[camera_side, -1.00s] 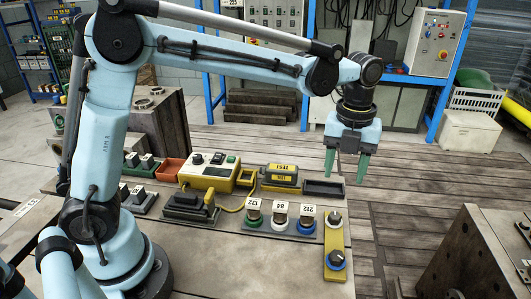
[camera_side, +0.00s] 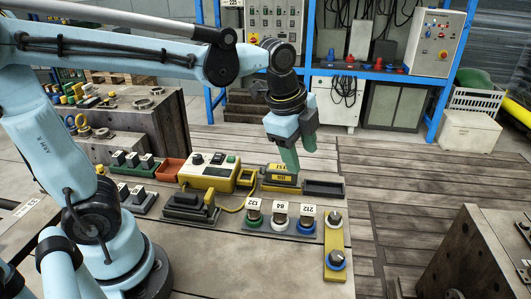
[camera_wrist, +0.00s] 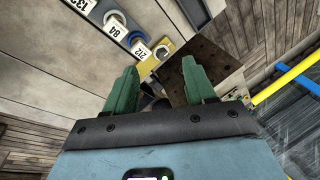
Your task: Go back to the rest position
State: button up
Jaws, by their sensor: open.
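My gripper (camera_side: 298,157) has green fingers and hangs above the back of the bench, over the yellow and black block marked with labels (camera_side: 281,175). From the side its fingers overlap in the view. In the wrist view my gripper (camera_wrist: 163,88) shows its two green fingers spread wide apart, with nothing between them. It is open and empty, clear of the bench.
Labelled round pieces in green, white and blue (camera_side: 280,222) stand on a grey plate. A yellow bar with knobs (camera_side: 334,247) lies to their right. A yellow control box (camera_side: 209,171) sits left of the block. A rusty plate block (camera_side: 473,250) stands at the right.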

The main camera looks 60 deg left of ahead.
jog(key=s+a+f+n+t, duration=0.3)
jog(key=s+n, duration=0.4)
jog(key=n, duration=0.7)
jog(key=shift+a+t, duration=0.3)
jog(key=shift+a, duration=0.5)
jog(key=shift+o, duration=1.1)
jog(key=shift+s+n, duration=0.1)
jog(key=shift+n, duration=0.3)
jog(key=o, duration=0.6)
jog(key=shift+m+g, duration=0.6)
jog(key=shift+m, duration=0.1)
jog(key=w+d+r, duration=0.2)
jog(key=d+r, duration=0.1)
jog(key=shift+r, duration=0.2)
jog(key=w+d+r+m+g, duration=0.25)
jog(key=d+r+m, duration=0.2)
jog(key=d, duration=0.35)
jog(key=w+d+r+m+g, duration=0.25)
jog(key=d+r, duration=0.25)
jog(key=d, duration=0.3)
jog(key=shift+g, duration=0.4)
jog(key=f, duration=0.6)
jog(key=s+f, duration=0.1)
jog(key=f, duration=0.3)
jog(key=shift+a, duration=0.2)
jog(key=shift+r, duration=0.15)
